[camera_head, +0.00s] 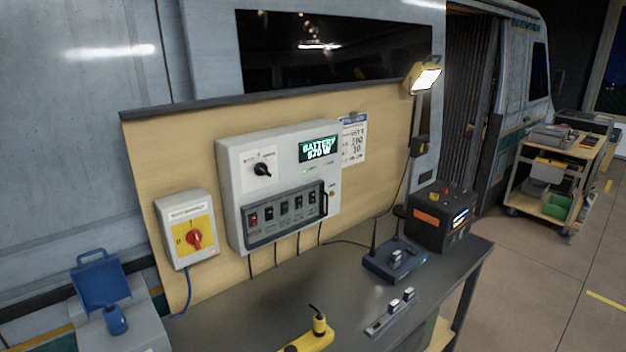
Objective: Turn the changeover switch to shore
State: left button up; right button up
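A black rotary knob (262,170) sits at the upper left of a white control panel (232,190) on the wooden board. Small labels stand above the knob, too small to read surely, and its exact pointing is hard to tell. The panel's display (318,149) reads "BATTERY" and what looks like 670 W. To the left, a separate grey box (172,222) carries a red rotary knob (194,239) on a yellow plate, with a "0" mark at its left. Which knob is labelled as the changeover switch cannot be read. Neither of my grippers is in view.
Below the display is a row of rocker switches (285,212). A blue flip-lid socket (101,283) stands lower left. The dark bench (245,312) holds a yellow item (308,340), a blue router-like box (395,260) and a black power unit (440,217). A lit lamp (424,78) stands right.

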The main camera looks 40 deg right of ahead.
aim_at(261, 170)
jog(key=z, duration=0.35)
jog(key=l+z, duration=0.15)
jog(key=z, duration=0.2)
jog(key=l+z, duration=0.1)
jog(key=z, duration=0.25)
